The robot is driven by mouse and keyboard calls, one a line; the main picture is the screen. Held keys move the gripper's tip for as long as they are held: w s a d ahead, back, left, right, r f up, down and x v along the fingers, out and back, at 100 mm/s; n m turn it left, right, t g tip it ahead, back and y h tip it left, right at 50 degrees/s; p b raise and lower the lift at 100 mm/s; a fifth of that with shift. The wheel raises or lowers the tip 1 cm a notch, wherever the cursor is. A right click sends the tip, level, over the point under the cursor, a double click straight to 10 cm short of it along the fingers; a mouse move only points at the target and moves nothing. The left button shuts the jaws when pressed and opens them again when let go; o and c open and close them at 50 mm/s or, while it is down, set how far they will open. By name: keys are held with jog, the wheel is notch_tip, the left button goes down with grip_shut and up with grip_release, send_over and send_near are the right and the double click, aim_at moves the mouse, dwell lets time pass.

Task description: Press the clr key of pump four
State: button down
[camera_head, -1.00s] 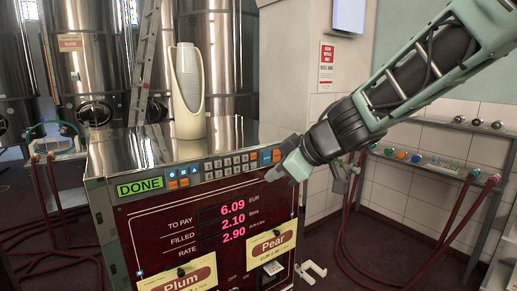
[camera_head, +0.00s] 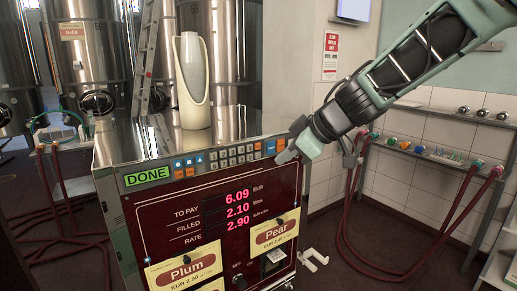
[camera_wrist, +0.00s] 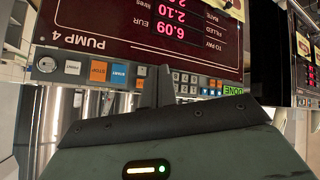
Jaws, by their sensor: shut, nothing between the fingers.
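Pump four (camera_head: 150,218) is a dark red dispenser with a steel top; "PUMP 4" (camera_wrist: 84,43) reads upside down in the wrist view. Its key strip (camera_head: 222,161) runs along the top front edge, with a green "DONE" display (camera_head: 147,176) at the left. Small grey keys (camera_wrist: 193,84) sit in rows beside orange STOP (camera_wrist: 98,71) and blue START (camera_wrist: 119,75) keys. I cannot make out which key is clr.
A cream jug (camera_head: 192,110) stands on the pump's steel top. Plum (camera_head: 184,270) and Pear (camera_head: 274,233) labels hang on the front. Steel tanks and a ladder stand behind. Red hoses (camera_head: 346,215) hang from a wall rail at the right.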

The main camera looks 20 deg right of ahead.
aim_at(258, 146)
jog(key=shift+w+a+p, duration=0.2)
jog(key=shift+w+a, duration=0.15)
jog(key=shift+w, duration=0.7)
jog(key=shift+w+a+p, duration=0.2)
jog(key=shift+w+a, duration=0.1)
jog(key=shift+w, duration=0.75)
jog(key=shift+w+a+p, duration=0.2)
jog(key=shift+w+a, duration=0.15)
jog(key=shift+w, duration=0.7)
jog(key=shift+w+r+p, duration=0.1)
jog(key=shift+w+p, duration=0.1)
jog(key=shift+p, duration=0.2)
jog(key=shift+w+a+p, duration=0.25)
jog(key=shift+w+p, duration=0.3)
jog(key=shift+p, duration=0.05)
jog(key=shift+s, duration=0.1)
jog(key=shift+s+d, duration=0.25)
jog(key=shift+s, duration=0.45)
